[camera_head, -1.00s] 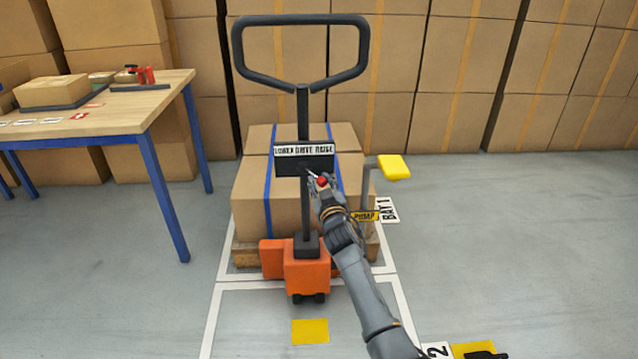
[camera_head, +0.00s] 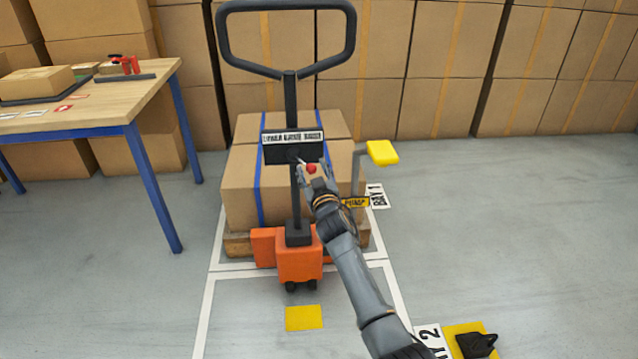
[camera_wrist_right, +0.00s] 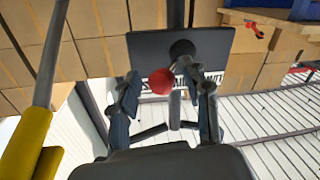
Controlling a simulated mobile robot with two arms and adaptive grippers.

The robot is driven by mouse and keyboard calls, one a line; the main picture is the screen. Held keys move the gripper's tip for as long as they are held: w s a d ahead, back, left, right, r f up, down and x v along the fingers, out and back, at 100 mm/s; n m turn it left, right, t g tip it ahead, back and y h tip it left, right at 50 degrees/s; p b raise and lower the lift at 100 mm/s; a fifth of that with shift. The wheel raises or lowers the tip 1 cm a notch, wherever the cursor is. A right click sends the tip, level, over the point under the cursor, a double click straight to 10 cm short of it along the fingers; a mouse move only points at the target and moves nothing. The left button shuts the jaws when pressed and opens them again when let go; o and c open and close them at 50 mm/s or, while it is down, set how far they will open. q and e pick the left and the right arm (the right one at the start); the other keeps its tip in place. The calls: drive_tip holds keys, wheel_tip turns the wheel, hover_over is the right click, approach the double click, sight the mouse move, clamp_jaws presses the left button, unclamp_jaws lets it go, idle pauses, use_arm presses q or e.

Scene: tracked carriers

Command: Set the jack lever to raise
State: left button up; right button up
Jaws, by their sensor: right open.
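The pallet jack's lever has a red knob (camera_head: 311,168), on the lower right of the dark control panel (camera_head: 283,150) with its LOWER / DRIVE / RAISE label (camera_head: 292,136). The lever's thin rod is largely hidden by my gripper. My right gripper (camera_head: 315,174) is open at the knob. In the right wrist view the red knob (camera_wrist_right: 161,82) appears between the two spread fingers of my gripper (camera_wrist_right: 168,92); I cannot tell whether either finger touches it. My left gripper is out of view.
The orange jack (camera_head: 299,262) stands before a carton on a pallet (camera_head: 238,246). A yellow pump pedal (camera_head: 382,152) rises right of the panel. A wooden table (camera_head: 100,98) stands left. A black object (camera_head: 476,345) lies on a yellow floor patch.

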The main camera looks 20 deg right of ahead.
drive_tip(key=s+a, duration=0.1)
drive_tip(key=s, duration=1)
drive_tip(key=shift+a, duration=0.25)
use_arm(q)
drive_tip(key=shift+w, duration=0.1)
use_arm(e)
drive_tip(key=shift+s, duration=0.1)
